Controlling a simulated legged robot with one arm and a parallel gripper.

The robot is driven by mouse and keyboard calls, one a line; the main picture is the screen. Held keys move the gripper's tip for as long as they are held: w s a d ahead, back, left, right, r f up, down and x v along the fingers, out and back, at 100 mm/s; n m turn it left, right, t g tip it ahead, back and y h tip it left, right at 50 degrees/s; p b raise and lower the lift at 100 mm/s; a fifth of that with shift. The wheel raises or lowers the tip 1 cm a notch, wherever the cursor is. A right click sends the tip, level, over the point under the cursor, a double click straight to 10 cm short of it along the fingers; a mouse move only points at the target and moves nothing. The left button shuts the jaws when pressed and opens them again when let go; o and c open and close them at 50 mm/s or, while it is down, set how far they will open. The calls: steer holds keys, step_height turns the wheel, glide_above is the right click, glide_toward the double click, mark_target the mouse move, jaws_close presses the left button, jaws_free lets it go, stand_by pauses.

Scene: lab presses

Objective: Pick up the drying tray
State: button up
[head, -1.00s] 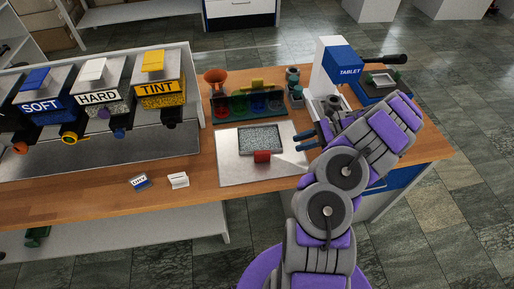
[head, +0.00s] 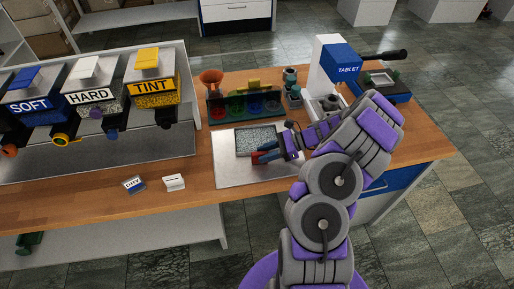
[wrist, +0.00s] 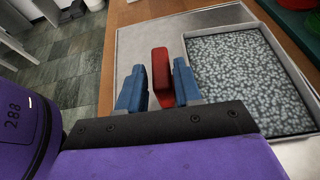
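The drying tray (wrist: 188,58) is a shallow pale-rimmed rectangle filled with grey-white speckled granules, with a red handle (wrist: 161,72) on its near side. In the head view the tray (head: 256,151) lies on a metal sheet on the bench. My gripper (wrist: 158,82) is open, its two blue fingers on either side of the red handle. A gap shows between the handle and the left finger; the right finger is very close to it. In the head view my gripper (head: 262,156) covers most of the handle.
A tablet press (head: 346,70) stands at the back right. A rack with coloured cups (head: 245,106) and an orange funnel (head: 212,77) stand behind the metal sheet (head: 226,172). Hoppers labelled SOFT, HARD and TINT (head: 152,87) are at left. Small cards (head: 174,182) lie on the front bench.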

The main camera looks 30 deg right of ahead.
mark_target(256, 156)
steer(key=x, duration=0.1)
steer(key=b+x, duration=0.1)
steer(key=x, duration=0.1)
steer(key=shift+w+d+f, duration=0.1)
steer(key=shift+w, duration=0.15)
steer(key=shift+a, duration=0.55)
steer(key=shift+d, duration=0.15)
jaws_close()
